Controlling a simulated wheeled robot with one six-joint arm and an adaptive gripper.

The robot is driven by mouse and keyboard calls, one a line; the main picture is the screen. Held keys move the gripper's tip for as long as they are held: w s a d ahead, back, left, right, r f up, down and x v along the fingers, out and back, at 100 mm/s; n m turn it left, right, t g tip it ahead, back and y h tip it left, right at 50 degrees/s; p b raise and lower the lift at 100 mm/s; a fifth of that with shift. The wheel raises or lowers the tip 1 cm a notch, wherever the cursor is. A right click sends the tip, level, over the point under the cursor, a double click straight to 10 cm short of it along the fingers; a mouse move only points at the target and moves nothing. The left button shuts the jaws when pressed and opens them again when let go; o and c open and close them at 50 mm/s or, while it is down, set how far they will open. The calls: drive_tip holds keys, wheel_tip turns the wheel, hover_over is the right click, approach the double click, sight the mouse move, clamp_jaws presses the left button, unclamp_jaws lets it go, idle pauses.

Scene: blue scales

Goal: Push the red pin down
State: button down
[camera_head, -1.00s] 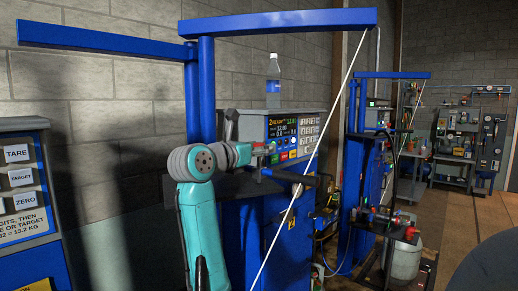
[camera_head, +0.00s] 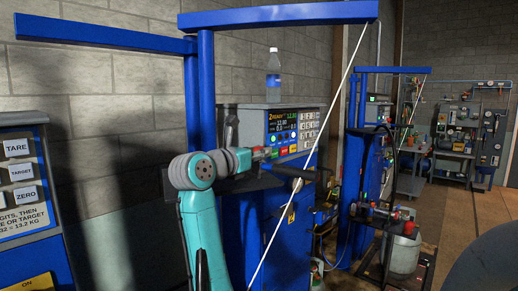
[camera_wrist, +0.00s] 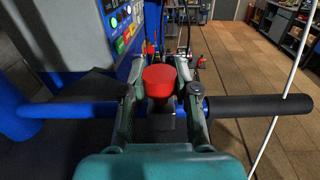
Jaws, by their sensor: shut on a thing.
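The red pin (camera_wrist: 158,80) has a round, flat-topped red head and stands in the middle of the wrist view. My gripper (camera_wrist: 158,95) has one finger on each side of it and is shut on it. The pin's lower part is hidden between the fingers, above a dark block. In the head view my gripper (camera_head: 263,154) is at the end of my teal arm, by the dark shelf in front of the scale's panel. The pin is too small there to make out clearly.
A thin white rod (camera_head: 312,150) slants down nearby. The scale's button panel (camera_head: 292,130) stands close behind, with a bottle (camera_head: 273,75) on top.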

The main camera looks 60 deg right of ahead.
drive_tip(key=shift+f, duration=0.25)
drive_tip(key=c, duration=0.8)
unclamp_jaws()
drive_tip(key=shift+c, duration=0.2)
drive_tip(key=w+a, duration=0.1)
drive_tip(key=a, duration=1)
drive_tip(key=shift+w+a, duration=0.4)
drive_tip(key=shift+a, duration=0.1)
